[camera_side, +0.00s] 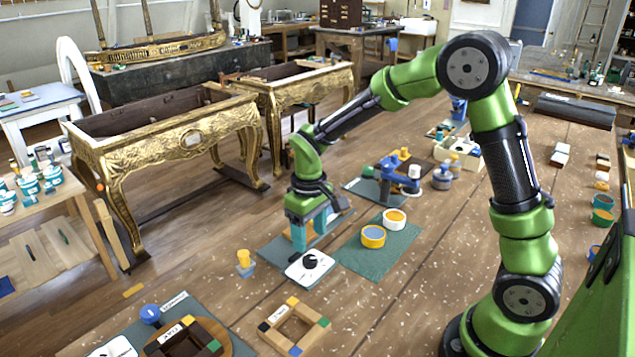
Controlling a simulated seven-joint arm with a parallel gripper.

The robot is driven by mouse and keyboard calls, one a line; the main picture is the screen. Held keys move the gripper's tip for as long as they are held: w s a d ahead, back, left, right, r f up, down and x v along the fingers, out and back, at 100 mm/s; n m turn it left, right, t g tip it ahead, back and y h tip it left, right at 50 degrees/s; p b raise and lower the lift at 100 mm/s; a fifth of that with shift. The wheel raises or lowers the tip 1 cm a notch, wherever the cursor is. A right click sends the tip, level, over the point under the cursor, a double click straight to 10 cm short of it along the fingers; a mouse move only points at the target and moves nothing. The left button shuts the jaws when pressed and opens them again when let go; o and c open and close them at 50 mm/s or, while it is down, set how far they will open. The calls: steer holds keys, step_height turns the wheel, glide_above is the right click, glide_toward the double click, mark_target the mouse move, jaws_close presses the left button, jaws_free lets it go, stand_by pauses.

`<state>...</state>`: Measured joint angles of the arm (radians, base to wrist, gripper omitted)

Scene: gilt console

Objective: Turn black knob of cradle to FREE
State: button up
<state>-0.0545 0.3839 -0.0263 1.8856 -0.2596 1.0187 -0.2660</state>
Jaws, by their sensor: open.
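A black knob (310,261) sits on a white rounded plate (299,274) on a grey-green mat near the middle of the bench. The marks on the plate are too small to read, so I cannot tell the knob's setting. My gripper (310,238) points down just behind the knob, with its two teal fingers apart and nothing seen between them. The fingertips look close to the knob and plate, but I cannot tell whether they touch. A blue stand-like fixture (391,172) stands on a mat behind to the right; I cannot tell whether it is the cradle.
A small yellow-and-blue piece (245,262) stands to the left. A wooden frame with coloured corners (294,325) lies in front. Gilt console tables (175,145) stand beyond the bench.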

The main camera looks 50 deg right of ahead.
mark_target(309, 258)
step_height(309, 258, up, 11)
steer(key=shift+f, duration=0.2)
steer(key=s+a+r+m+t+y, duration=0.1)
steer(key=s+r+m+t, duration=0.1)
steer(key=s, duration=0.6)
steer(key=s+a+r+m+t+y, duration=0.1)
steer(key=s+r+m+t, duration=0.1)
steer(key=s+t, duration=0.3)
steer(key=s+r, duration=0.1)
steer(key=s, duration=0.2)
steer(key=shift+r, duration=0.2)
